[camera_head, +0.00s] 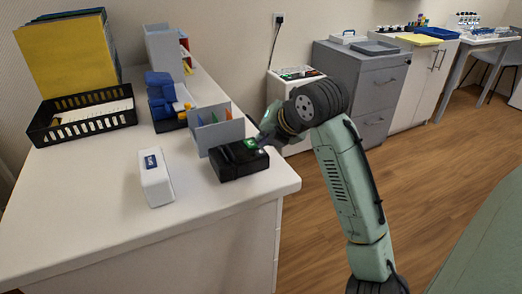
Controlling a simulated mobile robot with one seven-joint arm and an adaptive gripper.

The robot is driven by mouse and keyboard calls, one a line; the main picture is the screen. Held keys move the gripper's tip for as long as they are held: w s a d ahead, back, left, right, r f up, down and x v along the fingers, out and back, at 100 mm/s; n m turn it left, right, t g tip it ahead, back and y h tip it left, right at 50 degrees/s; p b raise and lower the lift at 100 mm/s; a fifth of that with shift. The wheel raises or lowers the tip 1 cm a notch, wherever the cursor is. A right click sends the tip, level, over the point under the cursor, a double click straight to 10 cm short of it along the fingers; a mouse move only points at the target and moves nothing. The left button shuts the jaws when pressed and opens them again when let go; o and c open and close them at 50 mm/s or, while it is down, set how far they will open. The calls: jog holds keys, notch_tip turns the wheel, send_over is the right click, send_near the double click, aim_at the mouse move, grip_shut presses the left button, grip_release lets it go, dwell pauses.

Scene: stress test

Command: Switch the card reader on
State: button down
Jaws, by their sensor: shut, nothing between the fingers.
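A black box-shaped device (238,165), which looks like the card reader, sits near the right front edge of the white counter. A small bright green patch (250,143) shows at its top right. I cannot tell whether it is a lit screen or a button. My gripper (258,141) is shut and empty, with its tips right at the green patch. Whether they touch the device is not clear. My wrist comes in from the right and hides part of the device's right side. Any switch on it is too small to make out.
A grey divider with coloured cards (218,136) stands right behind the device. A white box (155,178) with a blue label stands to the left. A black basket (82,122) and blue-and-yellow items (163,92) are farther back. The counter's front (95,225) is clear.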

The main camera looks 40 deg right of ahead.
aim_at(264, 151)
jog(key=shift+f, duration=0.1)
dwell(0.3)
jog(key=shift+f+b, duration=0.4)
jog(key=shift+b, duration=0.1)
jog(key=shift+f, duration=0.1)
dwell(0.4)
jog(key=shift+r, duration=0.6)
jog(key=shift+r+p, duration=2.15)
jog(key=shift+r, duration=0.85)
